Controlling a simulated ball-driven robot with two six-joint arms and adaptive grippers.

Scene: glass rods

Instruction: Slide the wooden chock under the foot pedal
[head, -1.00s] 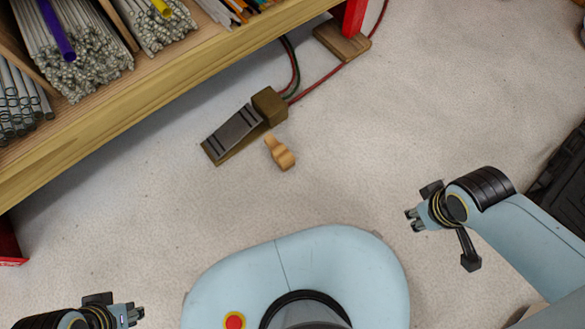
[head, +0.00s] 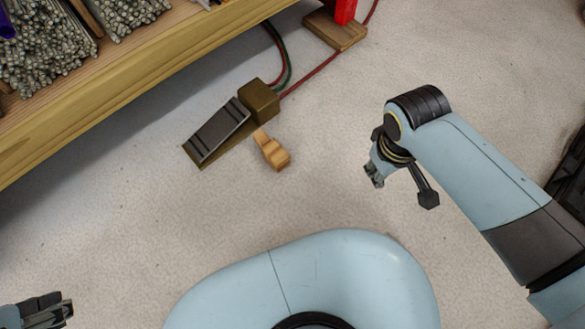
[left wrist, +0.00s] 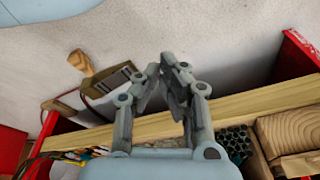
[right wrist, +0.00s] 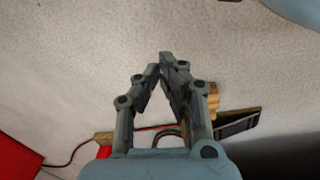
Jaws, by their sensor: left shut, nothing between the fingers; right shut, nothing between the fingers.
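The foot pedal (head: 217,132) lies on the floor, a brown wedge with a dark ribbed plate and a box at its upper end. The wooden chock (head: 272,152), tan with a narrow end and a thick end, lies just right of the pedal; I cannot tell whether they touch. Both also show in the left wrist view, chock (left wrist: 82,63) and pedal (left wrist: 112,81). My left gripper (head: 66,308) is shut and empty at the lower left, far from both. My right gripper (head: 373,175) is shut and empty, right of the chock. Its fingers partly hide the chock (right wrist: 213,98) in the right wrist view.
A wooden shelf (head: 120,95) with bundled glass rods runs above and left of the pedal. Red and green cables (head: 287,65) leave the pedal's box. A red post (head: 345,10) stands on a wooden block (head: 334,31). The floor between chock and right gripper is clear.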

